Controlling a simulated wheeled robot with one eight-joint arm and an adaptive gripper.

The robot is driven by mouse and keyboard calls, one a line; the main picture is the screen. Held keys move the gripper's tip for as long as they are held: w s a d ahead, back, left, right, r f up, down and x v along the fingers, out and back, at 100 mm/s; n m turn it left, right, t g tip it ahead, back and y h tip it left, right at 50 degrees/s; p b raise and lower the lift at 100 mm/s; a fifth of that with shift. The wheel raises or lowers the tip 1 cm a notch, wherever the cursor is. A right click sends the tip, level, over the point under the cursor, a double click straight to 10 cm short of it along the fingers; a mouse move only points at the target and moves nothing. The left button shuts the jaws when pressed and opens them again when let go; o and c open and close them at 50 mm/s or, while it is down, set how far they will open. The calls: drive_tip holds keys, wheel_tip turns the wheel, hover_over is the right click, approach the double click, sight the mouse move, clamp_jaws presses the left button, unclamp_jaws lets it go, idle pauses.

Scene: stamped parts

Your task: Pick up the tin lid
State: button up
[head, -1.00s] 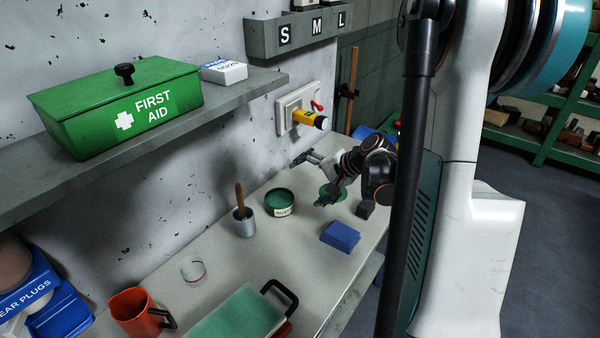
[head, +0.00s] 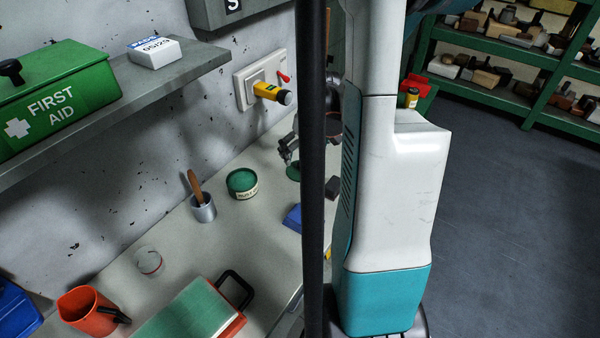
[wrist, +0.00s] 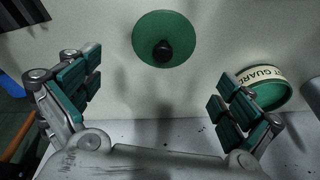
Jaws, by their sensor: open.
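The tin lid is a round green disc with a black knob in the wrist view (wrist: 178,22). It lies flat on the bench, ahead of my gripper (wrist: 157,95) and between the lines of its fingers, apart from both. In the head view the lid (head: 292,173) is partly hidden by my arm. My gripper (head: 286,152) is open and empty, above the bench close to the lid; most of it is hidden there. A green tin (head: 242,184) with a cream label stands left of the lid; it also shows at the right in the wrist view (wrist: 270,92).
A blue block (head: 292,217) and a dark block (head: 333,187) lie near the lid. A metal cup (head: 204,209) with a wooden handle stands left of the tin. A yellow device (head: 270,91) sticks out from the wall socket above. The bench between cup and glass ring (head: 148,261) is clear.

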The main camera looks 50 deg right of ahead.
sight(301, 163)
drive_tip(key=shift+b+x, duration=1.45)
drive_tip(key=shift+x, duration=2)
drive_tip(key=shift+s+a, duration=0.15)
drive_tip(key=shift+a, duration=0.05)
drive_tip(key=shift+c, duration=0.3)
drive_tip(key=c, duration=1.2)
